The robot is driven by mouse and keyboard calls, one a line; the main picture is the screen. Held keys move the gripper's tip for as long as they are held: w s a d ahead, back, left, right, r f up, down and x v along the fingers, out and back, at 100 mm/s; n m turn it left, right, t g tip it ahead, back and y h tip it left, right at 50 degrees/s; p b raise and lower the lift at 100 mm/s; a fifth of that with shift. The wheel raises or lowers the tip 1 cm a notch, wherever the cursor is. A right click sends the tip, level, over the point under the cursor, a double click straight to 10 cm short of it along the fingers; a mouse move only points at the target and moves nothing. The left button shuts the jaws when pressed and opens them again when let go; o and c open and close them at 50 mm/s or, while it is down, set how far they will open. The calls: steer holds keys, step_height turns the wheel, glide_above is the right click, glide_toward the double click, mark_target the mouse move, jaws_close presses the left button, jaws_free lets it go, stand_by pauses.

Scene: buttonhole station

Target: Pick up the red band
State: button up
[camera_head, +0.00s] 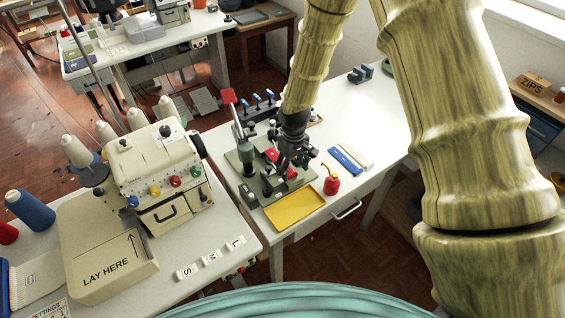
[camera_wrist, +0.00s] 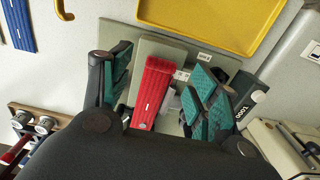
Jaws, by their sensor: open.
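The red band (camera_wrist: 152,92) is a folded, ribbed strip with a small white mark. In the wrist view it lies on a pale block on the grey-green base of a small machine (camera_head: 266,185). In the head view the red band (camera_head: 281,166) shows only partly beside my gripper. A gap shows between the band and each finger. In the head view my gripper (camera_head: 290,160) is over the machine and hides part of it.
A yellow tray (camera_head: 294,208) lies in front of the machine. A red oil can (camera_head: 331,184), a blue strip (camera_head: 345,160) and a white strip (camera_head: 356,155) lie to the right. A cream overlock machine (camera_head: 155,175) stands on the left table.

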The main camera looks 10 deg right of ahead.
steer(key=shift+f+p, duration=0.4)
steer(key=shift+f, duration=0.9)
steer(key=shift+s, duration=0.1)
steer(key=c, duration=0.9)
steer(key=shift+r, duration=0.1)
steer(key=shift+c, duration=0.2)
steer(key=shift+r+b, duration=1.05)
steer(key=shift+r, duration=0.4)
steer(key=s+d+r+b, duration=0.2)
steer(key=s+b, duration=0.3)
steer(key=s, duration=1.1)
steer(key=w+a+m, duration=0.1)
steer(key=w, duration=0.4)
steer(key=w+a+m, duration=0.1)
steer(key=w, duration=0.4)
steer(key=w+a+m, duration=0.1)
steer(key=w, duration=0.4)
steer(key=shift+w+a+m, duration=0.15)
steer(key=shift+a+m, duration=0.1)
steer(key=shift+m, duration=0.15)
